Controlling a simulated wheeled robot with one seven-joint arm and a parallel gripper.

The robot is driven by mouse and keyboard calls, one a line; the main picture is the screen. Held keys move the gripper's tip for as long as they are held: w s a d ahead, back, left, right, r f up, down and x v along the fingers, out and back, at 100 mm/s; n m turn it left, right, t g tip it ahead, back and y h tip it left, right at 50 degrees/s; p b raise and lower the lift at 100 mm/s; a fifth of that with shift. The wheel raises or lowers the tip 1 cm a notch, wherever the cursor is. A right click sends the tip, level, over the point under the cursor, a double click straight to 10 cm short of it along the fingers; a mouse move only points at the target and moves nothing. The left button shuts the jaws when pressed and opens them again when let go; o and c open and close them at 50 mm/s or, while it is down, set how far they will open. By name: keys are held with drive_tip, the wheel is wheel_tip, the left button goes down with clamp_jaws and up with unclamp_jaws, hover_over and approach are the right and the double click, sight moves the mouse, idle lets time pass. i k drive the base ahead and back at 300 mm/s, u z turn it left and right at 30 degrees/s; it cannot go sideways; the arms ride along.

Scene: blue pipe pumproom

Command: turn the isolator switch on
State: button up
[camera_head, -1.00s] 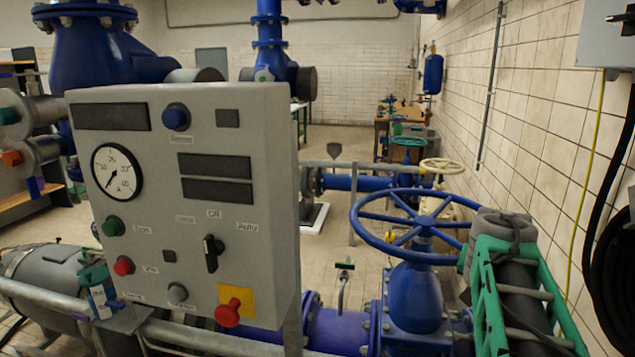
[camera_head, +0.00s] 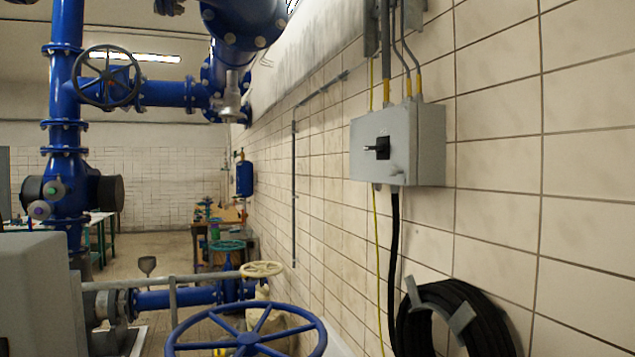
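A grey isolator box (camera_head: 425,147) is fixed to the tiled wall at the right of the head view. Its black switch handle (camera_head: 378,148) sticks out from the front face and looks roughly horizontal. Any marking of the switch position is too small to read. Conduits with yellow ends enter the box from above, and a thick black cable leaves below it. My gripper is not in view.
A coiled black hose (camera_head: 462,318) hangs on the wall below the box. A large blue handwheel (camera_head: 247,335) stands at the bottom centre. A grey cabinet (camera_head: 38,295) fills the lower left. Blue pipes (camera_head: 150,93) run overhead at left.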

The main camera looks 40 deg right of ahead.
sight(379, 148)
drive_tip(key=z, duration=1.4)
drive_tip(key=k, duration=0.5)
drive_tip(key=u, duration=1.25)
drive_tip(key=i, duration=0.8)
drive_tip(key=z, duration=1.65)
